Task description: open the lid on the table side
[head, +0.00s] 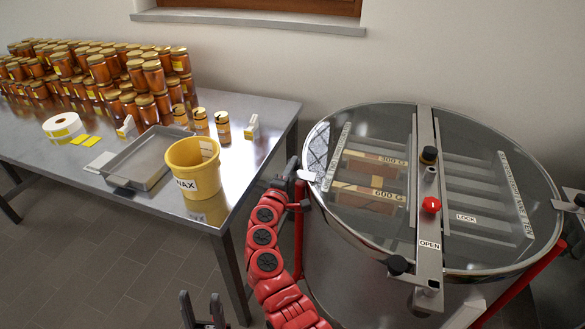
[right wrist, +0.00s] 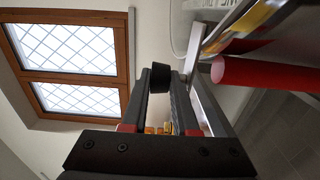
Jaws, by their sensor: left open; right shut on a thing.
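The round metal tank has two clear half lids, split by a steel crossbar (head: 428,190). The table-side lid (head: 345,135) lies flat and closed, with a pale tab (head: 306,176) at its left edge. My right gripper (head: 293,172), on the red arm, is at that tab. In the right wrist view its fingers are shut on a black knob (right wrist: 158,78); the knob is mostly hidden in the head view. The other lid (head: 490,190) is also flat, with a black knob (head: 579,200) at its right edge. My left gripper (head: 203,316) is open and empty at the bottom.
The steel table (head: 255,165) to the left holds many honey jars (head: 100,70), a yellow wax bucket (head: 195,170) and a metal tray (head: 135,165). A red knob (head: 431,204) stands on the crossbar near OPEN and LOCK labels. A wall is behind.

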